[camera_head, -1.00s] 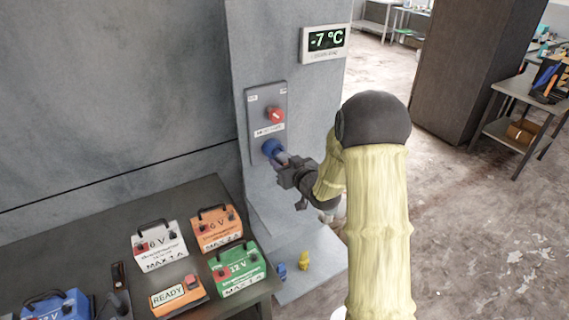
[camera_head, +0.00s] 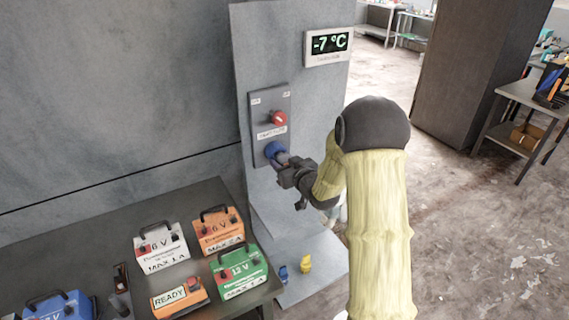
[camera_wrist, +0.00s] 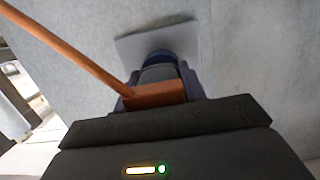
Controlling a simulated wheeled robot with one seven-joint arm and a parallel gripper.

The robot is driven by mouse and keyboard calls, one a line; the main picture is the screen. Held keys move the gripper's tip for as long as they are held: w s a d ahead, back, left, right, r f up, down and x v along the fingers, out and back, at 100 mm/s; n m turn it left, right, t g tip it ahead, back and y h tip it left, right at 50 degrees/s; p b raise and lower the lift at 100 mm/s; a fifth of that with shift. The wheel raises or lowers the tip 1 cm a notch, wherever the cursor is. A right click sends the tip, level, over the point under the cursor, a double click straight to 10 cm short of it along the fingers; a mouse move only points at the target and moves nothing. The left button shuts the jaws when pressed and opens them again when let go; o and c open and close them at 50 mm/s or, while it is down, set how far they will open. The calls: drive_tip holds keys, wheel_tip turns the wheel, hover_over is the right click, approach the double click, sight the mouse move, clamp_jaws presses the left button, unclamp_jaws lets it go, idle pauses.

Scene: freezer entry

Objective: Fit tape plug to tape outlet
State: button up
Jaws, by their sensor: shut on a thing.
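A blue round outlet (camera_head: 273,150) sits low on the grey panel on the post, below a red switch. My gripper (camera_head: 284,162) is right in front of the outlet, shut on the grey plug. In the wrist view the plug (camera_wrist: 158,74) lies between the dark fingers, its front end at the blue outlet (camera_wrist: 157,56). An orange-brown tape (camera_wrist: 70,50) runs from the held plug up to the left. The plug lines up with the outlet and appears to touch it; how deep it sits is hidden.
The red switch (camera_head: 278,118) is just above the outlet, and a -7 °C display (camera_head: 328,43) is higher up. A blue piece (camera_head: 283,273) and a yellow piece (camera_head: 305,263) stand below. A dark table (camera_head: 100,235) with battery boxes is at left.

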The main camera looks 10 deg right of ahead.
drive_tip(key=shift+r, duration=0.25)
